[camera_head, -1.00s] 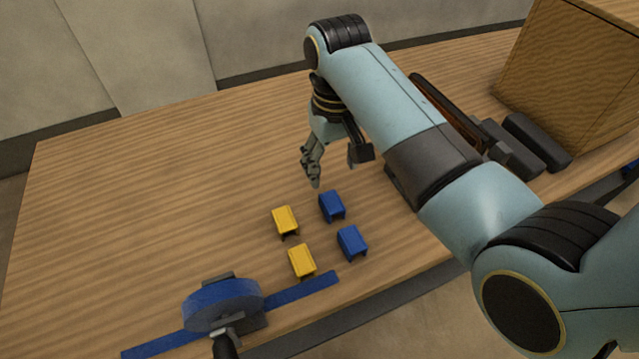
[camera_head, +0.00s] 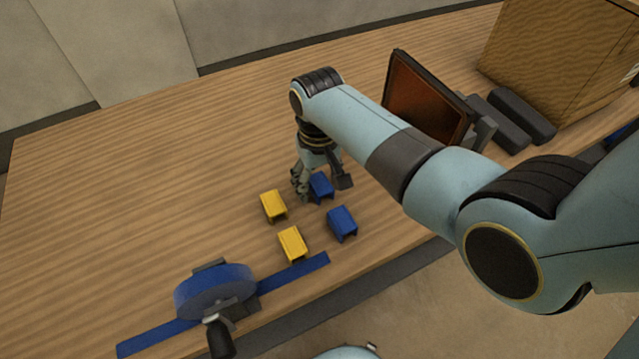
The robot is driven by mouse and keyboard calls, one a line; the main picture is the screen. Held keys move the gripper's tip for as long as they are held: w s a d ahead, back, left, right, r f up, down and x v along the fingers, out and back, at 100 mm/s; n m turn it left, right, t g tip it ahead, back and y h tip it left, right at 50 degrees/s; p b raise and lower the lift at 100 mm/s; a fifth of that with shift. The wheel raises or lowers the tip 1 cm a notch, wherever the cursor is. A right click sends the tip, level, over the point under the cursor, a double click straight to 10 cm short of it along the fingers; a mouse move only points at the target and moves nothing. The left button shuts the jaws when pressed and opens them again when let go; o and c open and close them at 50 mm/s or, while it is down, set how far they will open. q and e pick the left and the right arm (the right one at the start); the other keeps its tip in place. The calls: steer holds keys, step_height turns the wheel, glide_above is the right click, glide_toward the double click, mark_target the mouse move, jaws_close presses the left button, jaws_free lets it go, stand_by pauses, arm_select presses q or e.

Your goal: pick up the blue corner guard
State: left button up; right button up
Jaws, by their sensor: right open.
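Two blue corner guards lie on the wooden table. The farther blue guard (camera_head: 320,187) is between the fingers of my right gripper (camera_head: 322,188), which is open and pointing down over it; the fingers partly hide it. I cannot tell whether they touch it. The nearer blue guard (camera_head: 342,223) stands clear, toward the table's front edge. Two yellow corner guards, one farther (camera_head: 273,206) and one nearer (camera_head: 292,243), sit to the left of the blue ones. My left gripper is not in view.
A blue strap roll (camera_head: 215,292) with a handle lies on the table (camera_head: 130,190) at the front left, its strap stretched out. A cardboard box (camera_head: 560,60), dark blocks (camera_head: 510,120) and a brown-faced dark-framed panel (camera_head: 425,100) stand at right. The table's left is clear.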

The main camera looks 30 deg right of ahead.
mark_target(322, 176)
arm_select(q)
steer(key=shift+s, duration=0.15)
arm_select(e)
steer(key=shift+c, duration=0.2)
steer(key=c, duration=0.9)
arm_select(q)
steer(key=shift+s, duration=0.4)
arm_select(e)
steer(key=shift+r, duration=0.1)
steer(key=shift+r, duration=0.4)
steer(key=r, duration=0.2)
steer(key=d+r, duration=0.1)
steer(key=r, duration=0.1)
steer(key=shift+w+d, duration=0.1)
steer(key=shift+w, duration=0.2)
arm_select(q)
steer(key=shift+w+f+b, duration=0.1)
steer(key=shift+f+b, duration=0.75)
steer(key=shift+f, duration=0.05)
arm_select(e)
steer(key=w+d+r, duration=0.4)
steer(key=d+r, duration=0.2)
steer(key=d, duration=0.3)
steer(key=shift+w+d, duration=0.2)
